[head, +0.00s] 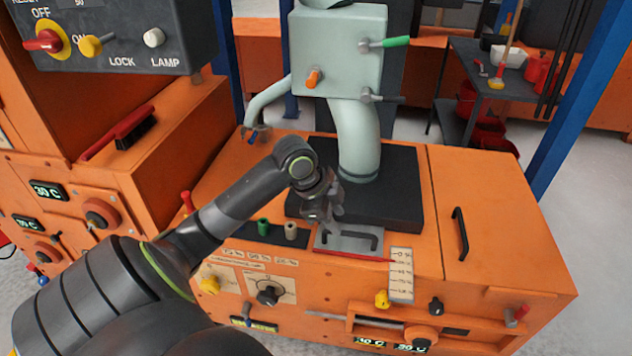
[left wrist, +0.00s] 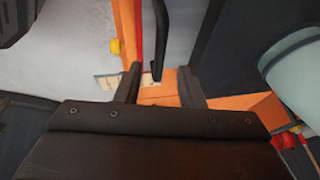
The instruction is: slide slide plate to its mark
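The slide plate (head: 345,240) is a grey metal plate with a black bar handle, lying on the orange machine top in front of the black base block. A red line runs along its front edge, and a white scale label (head: 401,275) with marks stands at its right end. My left gripper (head: 335,215) is over the plate's left part, close to the handle. In the left wrist view the two fingers (left wrist: 160,88) are apart, with the black handle (left wrist: 160,40) showing ahead between them. Contact with the handle cannot be told. My right gripper is not in view.
A pale green pipe and box (head: 340,50) rise behind the plate. Green and beige pegs (head: 290,230) stand to its left. A black handle (head: 460,232) is on the right panel. A dark control box (head: 110,35) hangs at upper left. Knobs line the front.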

